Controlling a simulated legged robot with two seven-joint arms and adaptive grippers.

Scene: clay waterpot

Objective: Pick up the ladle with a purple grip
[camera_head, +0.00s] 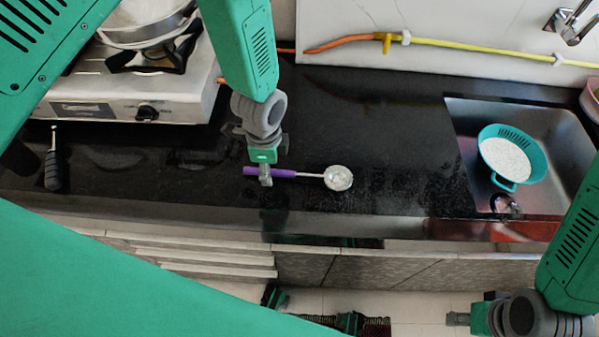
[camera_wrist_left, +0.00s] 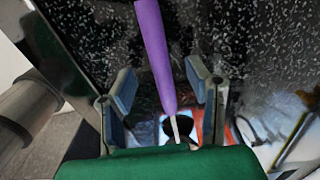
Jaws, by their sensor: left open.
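The ladle lies on the black countertop in the head view, with its purple grip (camera_head: 290,174) to the left and its round metal bowl (camera_head: 338,178) to the right. My left gripper (camera_head: 266,180) is over the left part of the grip and hides some of it. In the left wrist view the purple grip (camera_wrist_left: 155,50) runs between the two spread fingers of my left gripper (camera_wrist_left: 161,85), with a gap on each side. The thin shaft (camera_wrist_left: 175,130) passes down towards the palm. My right gripper (camera_head: 457,319) is at the lower right, over the floor in the picture; its fingers are too small to read.
A gas stove (camera_head: 130,95) with a pan stands at the upper left. A dark-handled tool (camera_head: 53,170) lies in front of it. At the right, a sink (camera_head: 465,125) holds a teal colander (camera_head: 535,150) with white contents. The countertop (camera_head: 400,150) between ladle and sink is clear.

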